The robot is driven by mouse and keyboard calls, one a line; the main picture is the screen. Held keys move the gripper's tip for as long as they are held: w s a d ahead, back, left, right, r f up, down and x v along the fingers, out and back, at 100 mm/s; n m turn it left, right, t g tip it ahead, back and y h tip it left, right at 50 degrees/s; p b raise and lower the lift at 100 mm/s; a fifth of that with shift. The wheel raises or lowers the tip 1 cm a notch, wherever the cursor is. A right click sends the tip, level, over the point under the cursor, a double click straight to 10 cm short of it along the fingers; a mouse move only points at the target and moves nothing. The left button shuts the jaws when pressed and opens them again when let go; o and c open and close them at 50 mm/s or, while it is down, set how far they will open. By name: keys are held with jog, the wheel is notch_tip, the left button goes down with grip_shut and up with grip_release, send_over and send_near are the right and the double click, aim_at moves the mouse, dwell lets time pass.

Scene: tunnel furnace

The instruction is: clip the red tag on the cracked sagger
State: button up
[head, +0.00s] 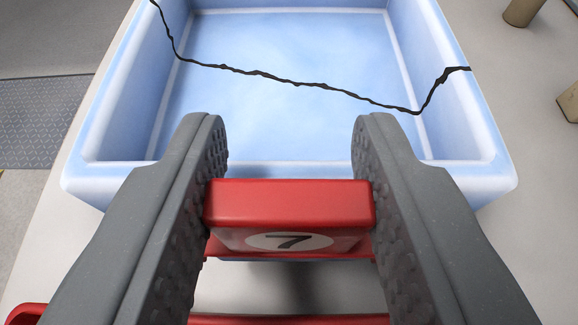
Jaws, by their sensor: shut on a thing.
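The cracked sagger (290,169) is an open, pale blue, square tray ahead of my gripper. A black jagged crack runs from its left wall across the floor and up the right wall. My gripper (289,165) is shut on the red tag (290,203), which is squeezed between the two dark grey fingers. The tag has a white oval with a black 7 on its face. The tag is in front of the sagger's near wall and hides the middle of it. I cannot tell whether the tag touches the wall.
The sagger sits on a pale grey surface (525,235) with bare room to its right. Brown posts (522,12) stand at the upper right. A dark grey tread plate (42,118) lies at the left. A red part (25,314) shows at the lower left edge.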

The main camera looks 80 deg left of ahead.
jog(key=o, duration=1)
jog(key=shift+o, duration=0.2)
jog(key=v, duration=1.3)
jog(key=shift+d+p, duration=0.3)
jog(key=shift+d, duration=0.1)
jog(key=shift+s, duration=0.15)
